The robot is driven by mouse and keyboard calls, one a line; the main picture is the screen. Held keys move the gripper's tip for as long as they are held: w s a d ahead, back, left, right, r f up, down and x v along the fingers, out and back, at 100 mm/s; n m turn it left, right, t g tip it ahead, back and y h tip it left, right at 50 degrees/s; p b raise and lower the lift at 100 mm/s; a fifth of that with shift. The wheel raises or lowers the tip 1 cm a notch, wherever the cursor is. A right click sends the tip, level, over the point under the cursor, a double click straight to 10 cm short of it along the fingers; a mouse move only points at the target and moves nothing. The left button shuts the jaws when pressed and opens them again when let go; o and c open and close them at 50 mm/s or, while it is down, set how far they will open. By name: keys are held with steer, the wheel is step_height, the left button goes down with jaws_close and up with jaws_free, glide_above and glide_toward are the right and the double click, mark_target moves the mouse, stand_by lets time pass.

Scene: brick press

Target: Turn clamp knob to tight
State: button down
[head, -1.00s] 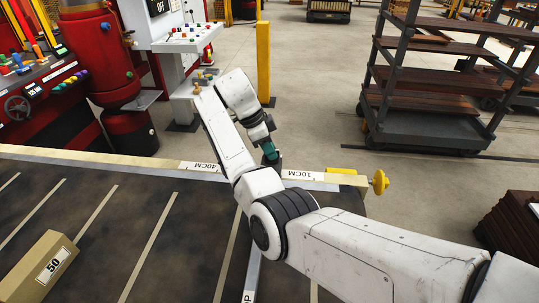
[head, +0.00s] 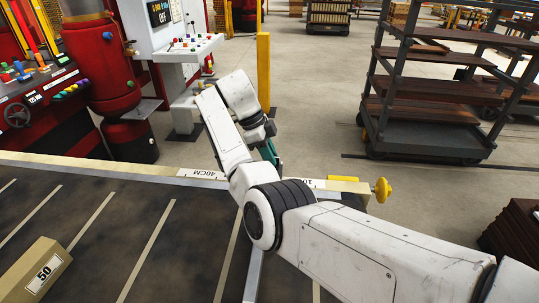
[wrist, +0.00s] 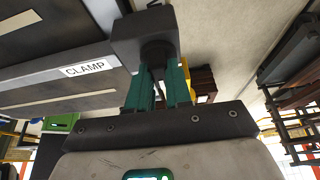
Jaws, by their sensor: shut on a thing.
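The label CLAMP (wrist: 87,68) shows on a grey bar in the wrist view. Beside it is a dark block with a dark round clamp knob (wrist: 156,52) on it. My gripper (wrist: 159,75) has its two teal fingers shut on this knob, one on each side. How far the knob is turned cannot be told. In the head view my gripper (head: 269,151) is just beyond the table's far rail, and the knob is hidden behind my arm.
A block marked 50 (head: 36,272) lies on the dark table (head: 120,215). A yellow post (head: 263,70), control panel (head: 187,45) and rack (head: 430,140) stand beyond.

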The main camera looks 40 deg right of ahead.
steer(key=c, duration=1)
jaws_free()
steer(key=shift+s+f, duration=0.1)
steer(key=shift+f, duration=0.15)
steer(key=shift+c, duration=0.2)
steer(key=shift+r, duration=0.15)
steer(key=p+v, duration=0.1)
steer(key=v, duration=0.9)
steer(key=shift+r+p, duration=0.25)
steer(key=shift+p, duration=0.1)
steer(key=shift+a, duration=0.1)
